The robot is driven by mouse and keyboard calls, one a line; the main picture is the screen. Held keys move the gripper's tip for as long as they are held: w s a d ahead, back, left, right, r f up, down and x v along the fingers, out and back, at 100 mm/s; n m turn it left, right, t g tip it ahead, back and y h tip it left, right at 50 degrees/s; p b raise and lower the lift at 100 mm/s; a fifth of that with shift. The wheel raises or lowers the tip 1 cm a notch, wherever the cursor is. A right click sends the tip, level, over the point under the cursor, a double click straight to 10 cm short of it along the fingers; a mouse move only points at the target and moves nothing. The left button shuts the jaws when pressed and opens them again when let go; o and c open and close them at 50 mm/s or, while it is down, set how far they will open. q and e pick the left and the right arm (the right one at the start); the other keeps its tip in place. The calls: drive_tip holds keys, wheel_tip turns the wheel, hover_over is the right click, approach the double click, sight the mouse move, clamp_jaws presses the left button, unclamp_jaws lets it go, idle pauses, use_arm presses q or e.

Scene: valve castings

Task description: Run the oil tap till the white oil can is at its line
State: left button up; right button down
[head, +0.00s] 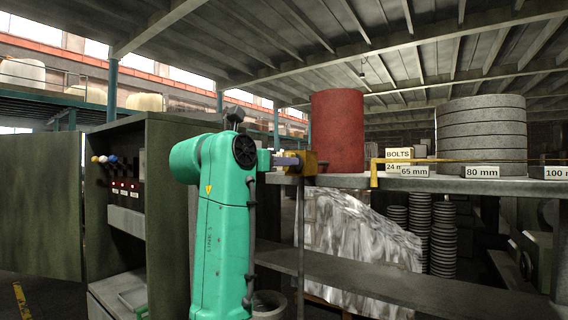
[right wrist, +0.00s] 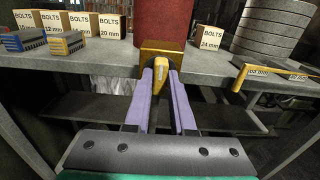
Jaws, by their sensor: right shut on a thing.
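A brass tap (head: 308,163) sits at the shelf edge, in front of a red drum (head: 337,128). In the right wrist view the tap's body (right wrist: 160,54) is a brass block with a yellow handle (right wrist: 153,84) pointing toward me. My right gripper (head: 289,160) reaches the tap from the left in the head view. Its purple fingers (right wrist: 160,88) are shut on the handle. A grey round container (head: 269,306) stands low behind my arm, mostly hidden. I cannot tell whether it is the oil can, and no fill line shows. My left gripper is out of view.
The shelf (head: 465,186) holds BOLTS boxes (head: 399,154), stacked grey rings (head: 481,129) and a yellow bent tool (head: 374,172). A wrapped pale load (head: 352,235) stands below. An open dark cabinet (head: 168,150) is at left. A thin upright (head: 300,235) runs below the tap.

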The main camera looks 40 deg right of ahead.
drive_tip(key=shift+r, duration=0.2)
drive_tip(key=c, duration=0.8)
unclamp_jaws()
drive_tip(key=shift+o, duration=0.2)
drive_tip(key=shift+a+f, duration=0.1)
drive_tip(key=b+v, duration=0.4)
drive_tip(key=v, duration=1)
drive_tip(key=shift+b, duration=0.4)
drive_tip(key=shift+a, duration=0.15)
drive_tip(key=shift+a, duration=0.1)
